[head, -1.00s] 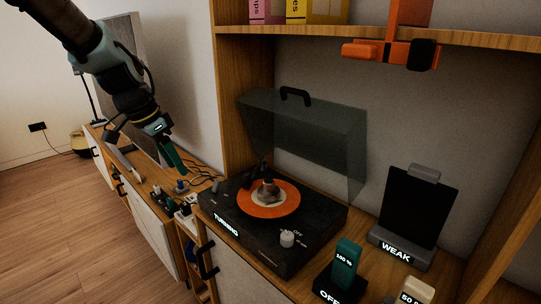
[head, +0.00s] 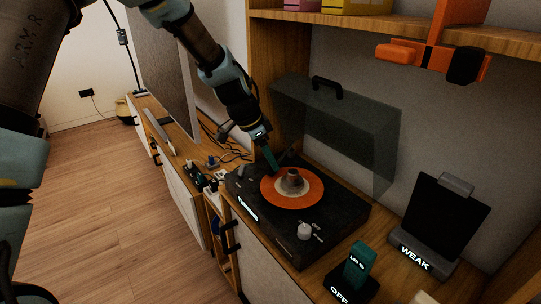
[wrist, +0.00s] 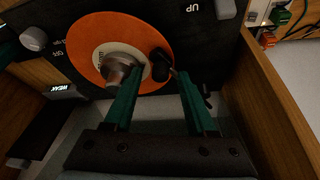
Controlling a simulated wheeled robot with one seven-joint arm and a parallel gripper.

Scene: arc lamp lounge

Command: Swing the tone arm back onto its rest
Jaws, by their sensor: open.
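The black turntable (head: 330,215) stands on the wooden cabinet with an orange record (head: 305,197) on it. A grey conical piece (head: 291,180) sits at the record's centre; it also shows in the wrist view (wrist: 118,68). My gripper (head: 273,165) is over the deck's back left, beside the record. In the wrist view my gripper (wrist: 158,75) is open, its two green fingers apart. A dark rounded part (wrist: 160,63), seemingly the tone arm, shows between the fingertips at the record's edge. I cannot tell whether the fingers touch it. The rest is not clearly visible.
A clear lid (head: 345,125) stands raised behind the deck. A cabinet side panel (wrist: 265,95) is close by in the wrist view. A green device (head: 357,265) and black stand (head: 437,215) are at right. An orange bracket (head: 432,58) hangs from the shelf above.

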